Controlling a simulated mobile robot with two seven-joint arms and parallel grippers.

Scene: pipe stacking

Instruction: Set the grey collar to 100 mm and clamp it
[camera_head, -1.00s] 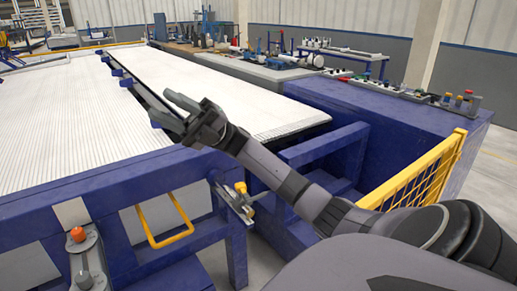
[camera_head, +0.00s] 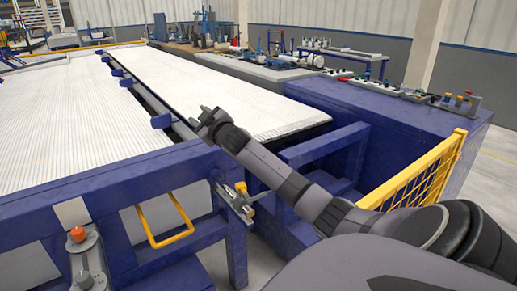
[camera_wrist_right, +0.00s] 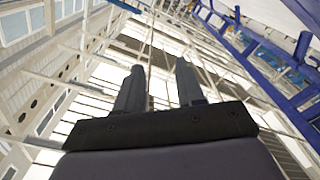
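My right gripper (camera_head: 200,117) is raised above the near edge of the white beds, its fingers seen foreshortened. In the right wrist view its two dark fingers (camera_wrist_right: 159,88) stand apart with nothing between them. A small metal rod fitting with a yellow knob (camera_head: 241,187) sits on the corner of the blue frame, below and right of the gripper and apart from it. Whether the grey collar is on this fitting I cannot tell; it is too small, and no scale marks are readable. My left gripper is not in view.
The blue frame (camera_head: 120,185) runs across the front, with a yellow handle (camera_head: 168,238). A grey unit with an orange knob (camera_head: 77,234) stands front left. A yellow mesh guard (camera_head: 425,178) is at the right. A blue bench (camera_head: 390,120) with small devices stands behind.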

